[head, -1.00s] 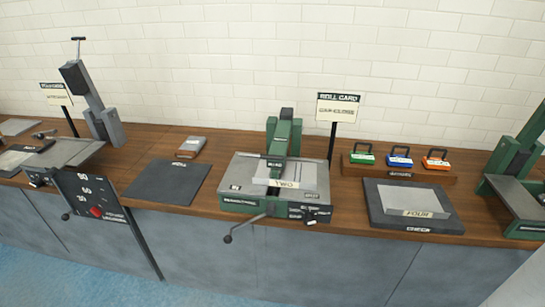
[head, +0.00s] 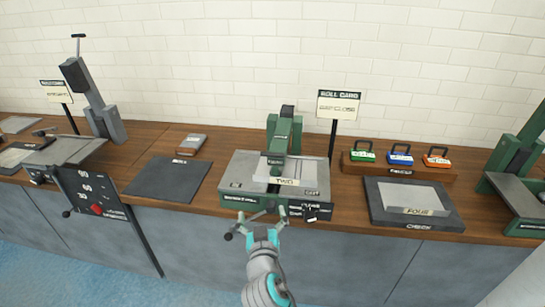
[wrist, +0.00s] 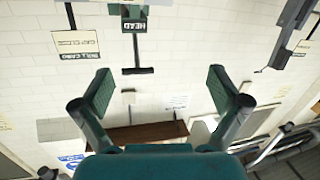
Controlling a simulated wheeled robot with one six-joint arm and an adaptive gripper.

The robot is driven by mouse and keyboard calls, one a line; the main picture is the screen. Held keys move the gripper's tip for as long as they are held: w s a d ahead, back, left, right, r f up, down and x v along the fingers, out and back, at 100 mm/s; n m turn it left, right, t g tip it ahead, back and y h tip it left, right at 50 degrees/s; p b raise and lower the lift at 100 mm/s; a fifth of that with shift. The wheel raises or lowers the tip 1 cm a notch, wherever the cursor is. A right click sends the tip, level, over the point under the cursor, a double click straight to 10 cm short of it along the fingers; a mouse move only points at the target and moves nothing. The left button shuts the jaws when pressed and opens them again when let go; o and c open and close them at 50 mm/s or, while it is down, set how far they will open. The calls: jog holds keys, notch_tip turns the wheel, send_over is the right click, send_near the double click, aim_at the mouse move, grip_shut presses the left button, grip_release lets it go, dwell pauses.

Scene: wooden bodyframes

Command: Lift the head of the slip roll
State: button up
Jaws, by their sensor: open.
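The green slip roll (head: 234,185) stands on the bench in the middle of the head view. Its green head (head: 283,133) rises at the back, above a grey bed with a plate marked TWO (head: 285,181). My gripper (head: 262,214) is open and empty at the machine's front edge, in front of the bed and near the crank handle, which it partly hides. In the wrist view my two fingers (wrist: 160,85) are spread wide with nothing between them. An upside-down HEAD label (wrist: 134,25) shows beyond them, above a dark crossbar (wrist: 137,71).
The roll card sign (head: 338,105) stands behind right. A rack with green, blue and orange locks (head: 400,171) and a grey tray with a plate marked FOUR (head: 418,226) lie right. A dark mat (head: 166,179) lies left. Other machines stand at both ends.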

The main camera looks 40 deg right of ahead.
aim_at(272, 156)
jog(key=w+d+r+m+g+h, duration=0.2)
jog(key=w+d+r+m+h, duration=0.15)
jog(key=r, duration=0.45)
jog(key=shift+m, duration=0.25)
jog(key=x, duration=0.7)
jog(key=s+x, duration=0.1)
jog(key=x, duration=0.3)
jog(key=shift+d, duration=0.35)
